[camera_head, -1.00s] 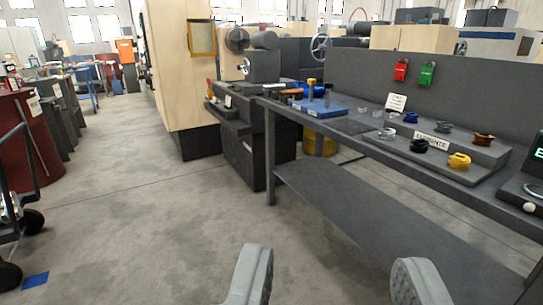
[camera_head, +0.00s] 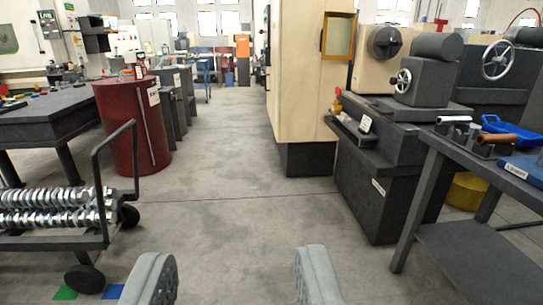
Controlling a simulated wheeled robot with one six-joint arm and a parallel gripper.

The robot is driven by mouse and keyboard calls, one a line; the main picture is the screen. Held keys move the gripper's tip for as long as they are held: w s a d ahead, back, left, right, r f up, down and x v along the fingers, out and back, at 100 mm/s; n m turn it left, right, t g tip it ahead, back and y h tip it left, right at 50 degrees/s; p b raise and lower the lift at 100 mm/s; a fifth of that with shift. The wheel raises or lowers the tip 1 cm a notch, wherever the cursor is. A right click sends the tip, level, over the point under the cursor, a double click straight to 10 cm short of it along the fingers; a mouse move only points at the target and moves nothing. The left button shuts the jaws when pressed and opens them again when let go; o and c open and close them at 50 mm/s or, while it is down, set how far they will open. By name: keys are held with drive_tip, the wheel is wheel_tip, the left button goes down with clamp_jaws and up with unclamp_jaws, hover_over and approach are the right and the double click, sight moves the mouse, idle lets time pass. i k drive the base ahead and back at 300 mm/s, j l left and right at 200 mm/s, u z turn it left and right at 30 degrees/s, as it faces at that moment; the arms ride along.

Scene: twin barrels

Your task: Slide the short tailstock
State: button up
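A grey tailstock (camera_head: 418,82) with a small silver handwheel (camera_head: 402,81) and a dark cylinder on top sits on the dark machine bed (camera_head: 375,178) at the right. A round chuck (camera_head: 384,42) shows behind it, to its left. A second, larger handwheel (camera_head: 497,60) stands farther right; I cannot tell what it belongs to. My gripper (camera_head: 236,278) is at the bottom of the view, its two grey fingers wide apart with only floor between them. It is open, empty and well short of the machine.
A workbench (camera_head: 465,245) with a blue tray (camera_head: 510,126) stands at the right. A tall beige cabinet (camera_head: 298,85) is left of the machine. At the left are a red barrel (camera_head: 125,130), a cart (camera_head: 60,243) of metal parts and a dark table (camera_head: 45,122). The middle floor is clear.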

sight(433, 69)
drive_tip(key=i+j+z, duration=0.2)
drive_tip(key=i, duration=0.35)
drive_tip(key=i+z, duration=0.15)
drive_tip(key=i, duration=0.4)
drive_tip(key=i+j+z, duration=0.2)
drive_tip(key=i, duration=0.35)
drive_tip(key=i+j+z, duration=0.75)
drive_tip(key=j+z, duration=0.15)
drive_tip(key=i+j+z, duration=0.3)
drive_tip(key=j, duration=0.15)
drive_tip(key=j+z, duration=0.25)
drive_tip(key=j, duration=0.2)
drive_tip(key=j+z, duration=0.35)
drive_tip(key=j, duration=0.95)
